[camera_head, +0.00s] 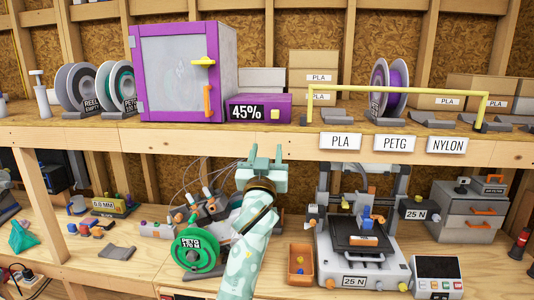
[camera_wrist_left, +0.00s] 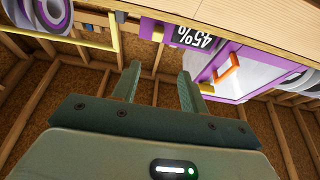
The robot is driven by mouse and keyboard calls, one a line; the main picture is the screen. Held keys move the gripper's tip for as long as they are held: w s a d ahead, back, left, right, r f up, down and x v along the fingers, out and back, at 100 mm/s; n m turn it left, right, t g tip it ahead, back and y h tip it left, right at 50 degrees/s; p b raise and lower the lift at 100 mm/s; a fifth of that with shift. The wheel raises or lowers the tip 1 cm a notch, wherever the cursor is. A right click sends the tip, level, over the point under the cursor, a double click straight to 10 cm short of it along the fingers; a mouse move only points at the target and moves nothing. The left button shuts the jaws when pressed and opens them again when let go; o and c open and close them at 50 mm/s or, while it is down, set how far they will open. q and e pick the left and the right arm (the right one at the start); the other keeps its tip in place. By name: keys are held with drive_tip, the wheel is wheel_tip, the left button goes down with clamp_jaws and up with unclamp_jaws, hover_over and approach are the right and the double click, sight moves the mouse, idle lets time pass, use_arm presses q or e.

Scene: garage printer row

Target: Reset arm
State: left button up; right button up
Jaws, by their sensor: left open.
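My left gripper (camera_head: 262,165) is in the middle of the head view, raised in front of the edge of the upper shelf. Its two fingers point up and stand apart, with nothing between them. In the left wrist view the same gripper (camera_wrist_left: 158,85) is open and empty, its fingers pointing toward the shelf edge and the purple 45% box (camera_wrist_left: 190,35). My left arm (camera_head: 247,245) comes up from the bottom of the head view and hides part of the lower bench. My right gripper is not in either view.
The upper shelf (camera_head: 90,137) carries a purple-framed cabinet (camera_head: 180,70), the 45% box (camera_head: 258,109), spools and a yellow bar (camera_head: 400,89). Below, a green spool (camera_head: 196,249), an orange bin (camera_head: 301,263) and a printer (camera_head: 361,245) stand close around my arm.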

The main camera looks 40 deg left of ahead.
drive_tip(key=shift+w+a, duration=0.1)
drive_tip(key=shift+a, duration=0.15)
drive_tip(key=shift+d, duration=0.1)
